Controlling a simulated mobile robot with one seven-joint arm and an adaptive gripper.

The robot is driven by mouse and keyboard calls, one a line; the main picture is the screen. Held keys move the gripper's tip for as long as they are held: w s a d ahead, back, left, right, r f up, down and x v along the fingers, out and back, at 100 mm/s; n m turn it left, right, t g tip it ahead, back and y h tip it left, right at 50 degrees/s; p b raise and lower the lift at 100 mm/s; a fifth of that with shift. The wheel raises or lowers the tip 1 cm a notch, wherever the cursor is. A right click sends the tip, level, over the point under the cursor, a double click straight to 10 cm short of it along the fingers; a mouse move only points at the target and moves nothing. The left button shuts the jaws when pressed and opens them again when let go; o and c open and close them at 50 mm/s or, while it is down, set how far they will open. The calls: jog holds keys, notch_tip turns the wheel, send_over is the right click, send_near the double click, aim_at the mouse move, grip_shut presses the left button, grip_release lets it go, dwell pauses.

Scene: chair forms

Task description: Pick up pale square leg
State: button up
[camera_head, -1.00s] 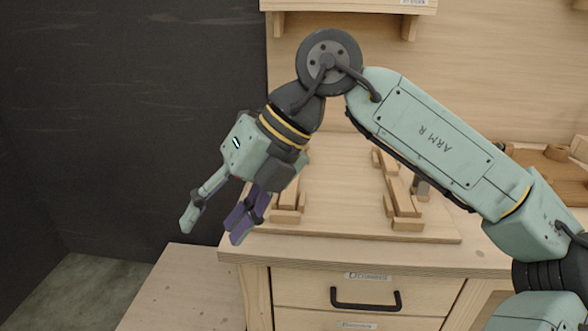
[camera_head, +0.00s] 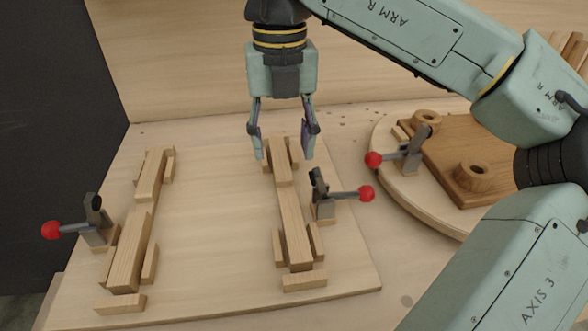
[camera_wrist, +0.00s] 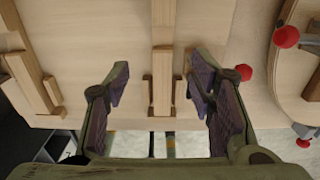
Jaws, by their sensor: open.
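A pale square leg (camera_head: 293,222) lies lengthwise in the right-hand fixture on a pale board, between small wooden guide blocks. In the wrist view the leg (camera_wrist: 162,70) runs down the middle, between the fingers. A similar pale bar (camera_head: 132,252) lies in the left-hand fixture. My gripper (camera_head: 282,155) points down over the far end of the right-hand leg. Its fingers are spread to either side of it, open and empty. In the wrist view both fingers (camera_wrist: 165,90) stand clear of the leg. The exact height above it is hard to tell.
Red-knobbed toggle clamps stand beside the right leg (camera_head: 325,195) and beside the left bar (camera_head: 95,228). A third clamp (camera_head: 408,155) stands on a rounded board at right, near a brown wooden piece (camera_head: 465,165). The board's middle (camera_head: 215,220) is bare.

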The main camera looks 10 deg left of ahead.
send_over(286, 194)
jog(key=f, duration=0.3)
jog(key=s+f, duration=0.1)
jog(key=f, duration=0.1)
jog(key=shift+p, duration=0.35)
jog(key=shift+w+f+p, duration=0.15)
jog(key=shift+f+p, duration=0.15)
jog(key=shift+f, duration=0.65)
jog(key=shift+w+f+p, duration=0.2)
jog(key=shift+f+p, duration=0.1)
jog(key=shift+f, duration=0.65)
jog(key=shift+w+f+p, duration=0.15)
jog(key=shift+f+p, duration=0.15)
jog(key=shift+f, duration=0.65)
grip_shut()
